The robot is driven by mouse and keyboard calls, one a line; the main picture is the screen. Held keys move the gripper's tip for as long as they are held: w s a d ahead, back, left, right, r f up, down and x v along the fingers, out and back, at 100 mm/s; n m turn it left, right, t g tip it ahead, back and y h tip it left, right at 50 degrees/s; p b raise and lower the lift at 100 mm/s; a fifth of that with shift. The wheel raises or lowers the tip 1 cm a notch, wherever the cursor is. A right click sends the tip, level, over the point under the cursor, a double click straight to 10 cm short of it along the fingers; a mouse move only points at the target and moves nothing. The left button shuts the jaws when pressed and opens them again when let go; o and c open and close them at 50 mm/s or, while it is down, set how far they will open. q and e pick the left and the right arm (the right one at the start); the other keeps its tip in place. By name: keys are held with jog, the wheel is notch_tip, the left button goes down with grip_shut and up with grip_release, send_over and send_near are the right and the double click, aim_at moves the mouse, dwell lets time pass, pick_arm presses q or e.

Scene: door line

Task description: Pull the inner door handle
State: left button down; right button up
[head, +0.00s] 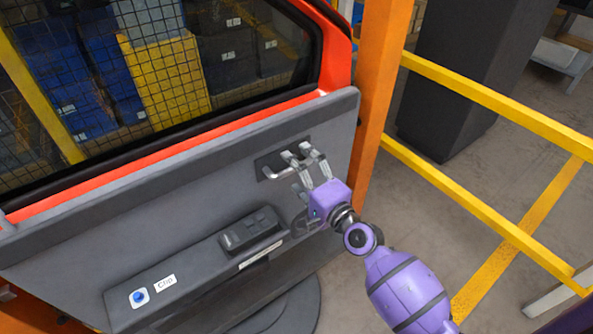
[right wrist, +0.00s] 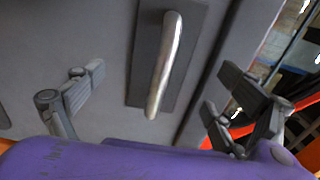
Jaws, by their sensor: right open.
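The inner door handle (head: 278,174) is a short silver bar on a dark recessed plate, near the upper right of the grey door panel (head: 190,170). In the right wrist view the handle (right wrist: 165,66) stands lengthwise between my spread fingers, towards the top of the picture. My right gripper (head: 298,153), on a purple arm, is open in front of the handle plate, its fingers overlapping the plate's right part. In the right wrist view my right gripper (right wrist: 165,88) has a finger on each side of the handle, with visible gaps. Contact is not visible. My left gripper is not in view.
Below the handle is an armrest with a black switch block (head: 250,231) and a blue button (head: 139,297). An orange post (head: 377,90) stands right of the door. Yellow rails (head: 470,205) and a dark pillar (head: 460,75) are farther right, over grey floor.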

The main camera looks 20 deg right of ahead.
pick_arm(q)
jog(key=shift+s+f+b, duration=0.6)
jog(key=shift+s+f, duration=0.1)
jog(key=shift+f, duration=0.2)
pick_arm(e)
jog(key=v, duration=0.9)
